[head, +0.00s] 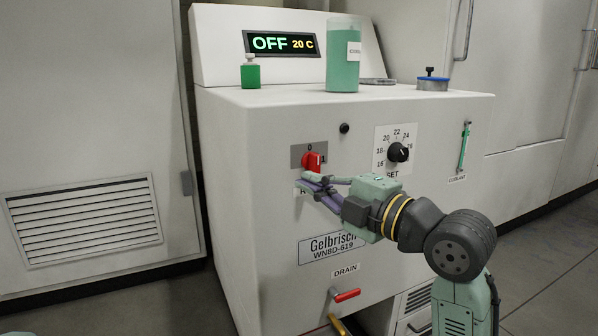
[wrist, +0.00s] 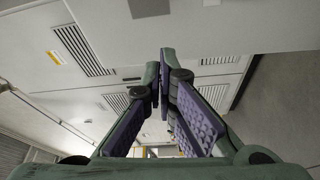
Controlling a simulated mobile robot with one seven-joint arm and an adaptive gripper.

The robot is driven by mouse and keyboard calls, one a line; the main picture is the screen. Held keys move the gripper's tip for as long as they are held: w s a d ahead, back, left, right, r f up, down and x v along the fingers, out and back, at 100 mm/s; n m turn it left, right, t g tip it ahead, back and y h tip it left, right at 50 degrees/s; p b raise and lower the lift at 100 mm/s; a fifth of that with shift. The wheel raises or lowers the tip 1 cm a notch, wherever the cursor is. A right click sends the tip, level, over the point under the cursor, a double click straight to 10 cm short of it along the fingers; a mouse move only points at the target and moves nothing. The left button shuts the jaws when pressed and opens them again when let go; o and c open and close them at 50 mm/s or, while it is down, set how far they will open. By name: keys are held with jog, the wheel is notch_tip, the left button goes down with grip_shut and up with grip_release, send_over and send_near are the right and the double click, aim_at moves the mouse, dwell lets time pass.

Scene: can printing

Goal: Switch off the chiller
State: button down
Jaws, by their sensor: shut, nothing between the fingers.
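The chiller (head: 270,215) is a large white cabinet. Its display (head: 281,43) reads "OFF" in green and "20 C" in orange. A red rotary switch (head: 313,160) sits on a grey plate on the front, with "0" above it; which mark the handle points to is hard to tell. My gripper (head: 304,183) is shut and empty, with its fingertips just below the red switch; I cannot tell whether they touch it. The fingers partly cover the label under the switch. In the wrist view the gripper (wrist: 164,75) shows its tips together, and the red switch is not seen.
A black set dial (head: 398,152) is right of the switch, with a small black button (head: 344,128) between. A coolant gauge (head: 464,147) is farther right. A red-handled drain valve (head: 346,295) sticks out below. A green-filled container (head: 343,62) and small bottle (head: 250,72) stand on top.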

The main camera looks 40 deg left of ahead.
jog(key=d, duration=0.3)
jog(key=shift+s+d+f, duration=0.1)
jog(key=shift+d, duration=0.3)
jog(key=shift+a, duration=0.1)
